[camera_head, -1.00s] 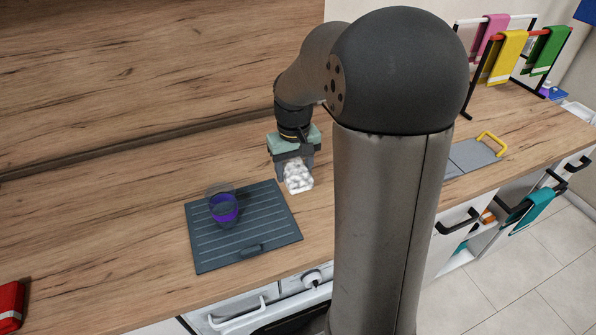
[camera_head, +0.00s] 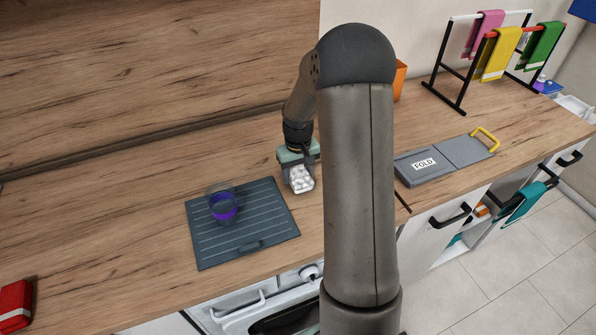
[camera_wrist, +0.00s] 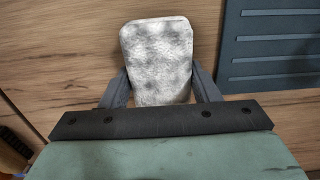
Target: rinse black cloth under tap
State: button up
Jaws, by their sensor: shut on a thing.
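My gripper (camera_head: 299,173) is shut on a mottled white-and-grey pad (camera_head: 301,181) with rounded corners. It holds the pad over the wooden counter, just right of the dark ribbed mat. In the wrist view the pad (camera_wrist: 158,60) sits between both fingers, its far part sticking out beyond them. I cannot tell its material. I make out no tap and no clearly black cloth in either view; my arm hides part of the counter.
A clear cup with purple (camera_head: 223,206) stands on the dark ribbed mat (camera_head: 262,232). A grey board marked FOLD (camera_head: 465,150) lies right of my arm. Coloured cloths hang on a rack (camera_head: 447,57) at the back right. A red object (camera_head: 12,303) is at lower left.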

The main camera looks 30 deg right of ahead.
aim_at(298, 171)
jog(key=shift+f, duration=0.15)
jog(key=o, duration=1)
jog(key=shift+c, duration=0.2)
notch_tip(298, 171, up, 11)
jog(key=b, duration=0.2)
jog(key=s+a+r, duration=0.3)
jog(key=s+a, duration=0.6)
jog(key=s, duration=0.6)
jog(key=s+a+n, duration=0.1)
jog(key=s+a, duration=0.5)
jog(key=s, duration=0.4)
jog(key=shift+s+a+f+t, duration=0.25)
jog(key=shift+s+f+t, duration=0.05)
jog(key=shift+s+t, duration=0.1)
